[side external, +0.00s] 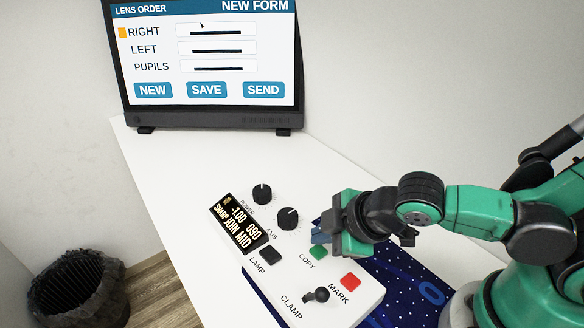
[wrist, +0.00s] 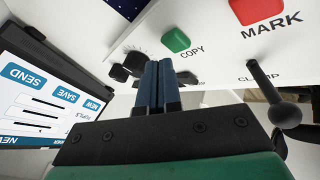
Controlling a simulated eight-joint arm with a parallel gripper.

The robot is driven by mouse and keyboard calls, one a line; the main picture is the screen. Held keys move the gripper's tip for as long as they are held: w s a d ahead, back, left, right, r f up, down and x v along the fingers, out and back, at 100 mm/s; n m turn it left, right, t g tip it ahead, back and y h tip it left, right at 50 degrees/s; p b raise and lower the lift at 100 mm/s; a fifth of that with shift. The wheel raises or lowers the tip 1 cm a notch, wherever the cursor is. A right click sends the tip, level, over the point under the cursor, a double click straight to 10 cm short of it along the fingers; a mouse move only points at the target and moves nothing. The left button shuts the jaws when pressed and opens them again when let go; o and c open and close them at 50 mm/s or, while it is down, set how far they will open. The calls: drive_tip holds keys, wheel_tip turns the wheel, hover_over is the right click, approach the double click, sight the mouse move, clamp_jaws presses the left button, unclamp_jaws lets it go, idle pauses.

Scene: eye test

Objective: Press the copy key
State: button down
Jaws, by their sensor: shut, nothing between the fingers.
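The copy key (side external: 318,251) is a green square button on a white control box (side external: 350,296), with the label COPY beside it. It also shows in the wrist view (wrist: 176,41), upright in front of the fingers and clear of them. My gripper (side external: 322,236) is shut and empty, with its blue fingertips above the box near the copy key. In the wrist view the closed fingers (wrist: 158,72) point toward the box, a little to the left of the green key. I cannot tell the exact height of the fingertips above the box.
The box also has a red MARK key (side external: 350,281), a black LAMP key (side external: 271,255), a CLAMP lever (side external: 317,295), two knobs (side external: 288,218) and a small display (side external: 239,227). A monitor (side external: 206,117) stands at the back of the white table (side external: 170,170). A dark bin (side external: 78,290) stands at lower left.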

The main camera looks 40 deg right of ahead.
sight(322, 250)
drive_tip(key=shift+f, duration=0.1)
drive_tip(key=shift+f, duration=0.3)
drive_tip(key=shift+r, duration=0.1)
idle(0.6)
drive_tip(key=shift+r, duration=0.35)
drive_tip(key=shift+r, duration=2.5)
